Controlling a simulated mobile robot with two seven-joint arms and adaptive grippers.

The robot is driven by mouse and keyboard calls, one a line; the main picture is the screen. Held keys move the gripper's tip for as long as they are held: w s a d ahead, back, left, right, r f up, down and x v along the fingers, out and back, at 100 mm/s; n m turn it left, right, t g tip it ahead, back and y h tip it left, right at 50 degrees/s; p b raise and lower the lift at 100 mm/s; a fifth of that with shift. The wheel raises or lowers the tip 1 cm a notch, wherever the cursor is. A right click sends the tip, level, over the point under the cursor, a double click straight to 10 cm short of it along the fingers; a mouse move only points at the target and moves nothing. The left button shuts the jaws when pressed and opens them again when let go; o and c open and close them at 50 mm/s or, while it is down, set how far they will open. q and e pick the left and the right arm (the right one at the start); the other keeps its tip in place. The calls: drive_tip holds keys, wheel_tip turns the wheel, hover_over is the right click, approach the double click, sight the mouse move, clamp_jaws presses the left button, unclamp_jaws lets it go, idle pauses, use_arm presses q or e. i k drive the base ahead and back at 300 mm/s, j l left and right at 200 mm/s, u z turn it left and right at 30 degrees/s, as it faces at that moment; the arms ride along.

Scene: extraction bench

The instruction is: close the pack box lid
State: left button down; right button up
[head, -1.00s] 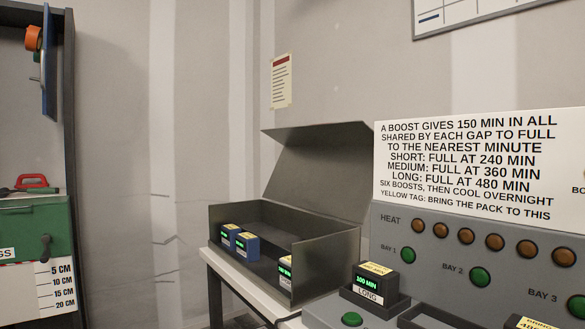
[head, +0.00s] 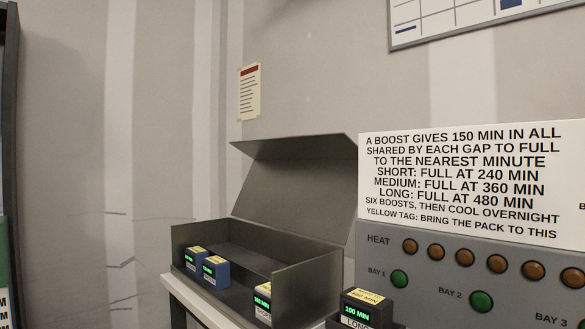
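The dark grey pack box (head: 308,290) stands on a light bench at the centre of the head view. Its lid (head: 296,184) is raised and leans back behind the box, so the box is open. Inside, at the left, are two blue packs with green displays, one (head: 194,258) beside the other (head: 216,271). A pale pack (head: 263,303) sits farther right, near the front wall. Neither of my grippers shows in the head view.
A grey charger panel (head: 450,278) with orange lamps and green bay buttons stands at the right, close to the box. A white instruction sign (head: 462,185) is above it. A dark pack (head: 365,308) reading 100 MIN sits in front. The wall is bare at left.

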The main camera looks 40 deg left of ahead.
sight(305, 185)
drive_tip(key=j+z, duration=0.3)
drive_tip(key=j, duration=0.25)
drive_tip(key=j+z, duration=0.3)
drive_tip(key=j, duration=0.25)
drive_tip(key=k+j+z, duration=0.1)
drive_tip(key=j, duration=0.25)
drive_tip(key=k+j+z, duration=0.15)
drive_tip(key=j, duration=0.2)
drive_tip(key=j+z, duration=0.1)
drive_tip(key=j, duration=0.25)
drive_tip(key=k+j, duration=0.15)
drive_tip(key=j, duration=0.2)
drive_tip(key=k+j, duration=0.1)
drive_tip(key=j, duration=0.3)
drive_tip(key=k+j+z, duration=0.1)
drive_tip(key=j, duration=0.25)
drive_tip(key=k, duration=0.05)
